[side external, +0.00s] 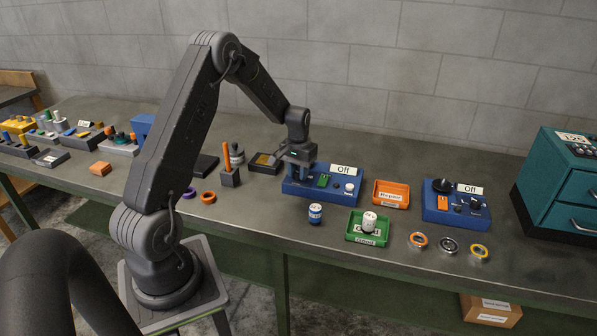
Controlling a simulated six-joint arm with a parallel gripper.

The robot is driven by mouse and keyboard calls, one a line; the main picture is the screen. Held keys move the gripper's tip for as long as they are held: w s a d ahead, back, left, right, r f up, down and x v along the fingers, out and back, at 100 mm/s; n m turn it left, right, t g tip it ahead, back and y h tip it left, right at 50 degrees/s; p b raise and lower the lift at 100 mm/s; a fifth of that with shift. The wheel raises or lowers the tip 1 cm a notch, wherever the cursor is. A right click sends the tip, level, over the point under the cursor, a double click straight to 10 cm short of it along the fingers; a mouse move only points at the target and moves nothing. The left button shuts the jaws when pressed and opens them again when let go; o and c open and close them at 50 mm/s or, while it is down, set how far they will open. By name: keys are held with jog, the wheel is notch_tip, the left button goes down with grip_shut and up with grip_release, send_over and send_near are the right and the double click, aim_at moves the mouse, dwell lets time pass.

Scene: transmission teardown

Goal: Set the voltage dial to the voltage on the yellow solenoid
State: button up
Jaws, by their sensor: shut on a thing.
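My gripper (298,164) points down over the left end of a blue control box (318,190) with an "Off" sign. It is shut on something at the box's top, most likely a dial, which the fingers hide. No dial marking or set voltage can be read. A second blue box (456,212) to the right also has an "Off" sign and carries a black round knob (442,185). A yellow part (17,125) stands at the far left of the bench; I cannot tell whether it is the yellow solenoid, and no voltage on it is legible.
A green tray (353,236) holding a white cylinder (369,221), and an orange tray (392,203), lie between and before the boxes. A blue-and-white can (315,213) and several rings stand near the front edge. A teal drawer cabinet (562,190) is at right.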

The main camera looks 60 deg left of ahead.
dwell(0.4)
jog(key=o, duration=0.9)
notch_tip(320, 180, up, 14)
jog(key=shift+f, duration=0.1)
jog(key=s+d+r+m+t, duration=0.1)
jog(key=s+d+r, duration=0.2)
jog(key=d+r, duration=0.35)
jog(key=s+d+r+m+t, duration=0.1)
jog(key=s+d+r+m, duration=0.15)
jog(key=d, duration=0.65)
jog(key=s+d+m+t, duration=0.1)
jog(key=s+d, duration=0.3)
jog(key=s, duration=0.1)
jog(key=s+d+m+t, duration=0.1)
jog(key=s+d, duration=0.3)
jog(key=s+d+m+t, duration=0.1)
jog(key=s+d, duration=0.4)
jog(key=shift+s+r+t, duration=0.3)
jog(key=shift+s, duration=0.05)
